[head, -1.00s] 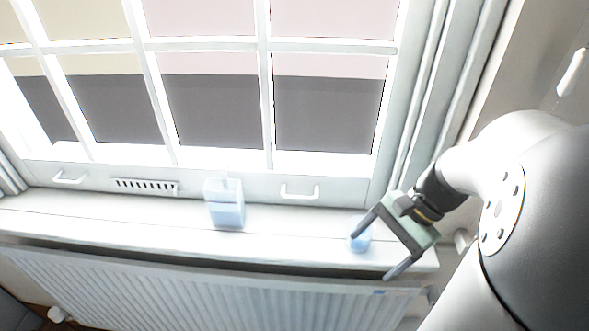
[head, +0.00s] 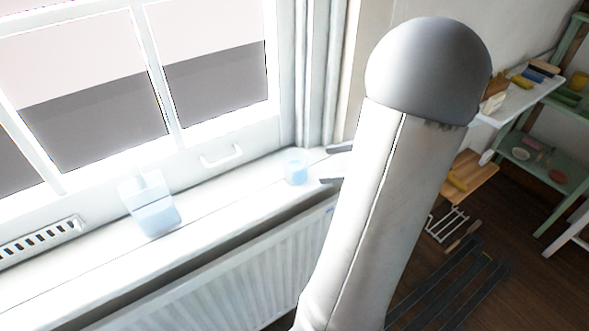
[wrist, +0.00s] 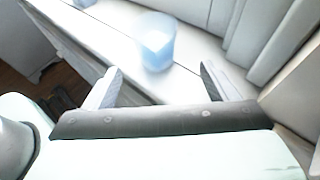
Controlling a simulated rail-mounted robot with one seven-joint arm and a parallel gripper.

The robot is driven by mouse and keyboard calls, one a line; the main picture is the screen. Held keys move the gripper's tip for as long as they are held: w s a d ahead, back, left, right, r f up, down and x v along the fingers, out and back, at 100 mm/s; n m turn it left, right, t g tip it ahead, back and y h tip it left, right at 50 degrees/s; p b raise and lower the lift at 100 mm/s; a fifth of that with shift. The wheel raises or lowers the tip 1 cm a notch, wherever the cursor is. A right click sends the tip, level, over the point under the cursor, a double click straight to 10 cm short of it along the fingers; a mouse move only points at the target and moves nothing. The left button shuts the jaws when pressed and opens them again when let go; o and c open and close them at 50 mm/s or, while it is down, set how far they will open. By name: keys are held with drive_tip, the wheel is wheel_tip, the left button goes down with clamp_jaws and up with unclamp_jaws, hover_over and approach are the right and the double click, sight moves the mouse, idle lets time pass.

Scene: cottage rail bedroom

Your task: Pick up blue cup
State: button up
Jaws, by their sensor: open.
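The blue cup (head: 296,171) is a small, pale translucent blue cup standing upright on the white window sill, near the sill's right end. My gripper (head: 328,166) shows only as two dark fingertips just right of the cup; my arm hides the rest. In the wrist view the cup (wrist: 154,42) is ahead of the gripper (wrist: 160,80), just beyond the fingertips and centred roughly between them. The fingers are spread apart with nothing between them. The cup looks untouched.
A larger light-blue container (head: 152,207) stands on the sill (head: 225,194) to the left. A ribbed radiator (head: 240,262) is below the sill. The window handle (head: 222,156) is behind. Shelves (head: 545,150) with several items are at the far right.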

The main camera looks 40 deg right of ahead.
sight(307, 167)
drive_tip(key=x, duration=0.4)
drive_tip(key=shift+a+x, duration=0.15)
drive_tip(key=shift+x, duration=1.25)
drive_tip(key=shift+a+x, duration=0.15)
drive_tip(key=shift+x, duration=1.25)
drive_tip(key=shift+s+r, duration=0.15)
drive_tip(key=c, duration=1)
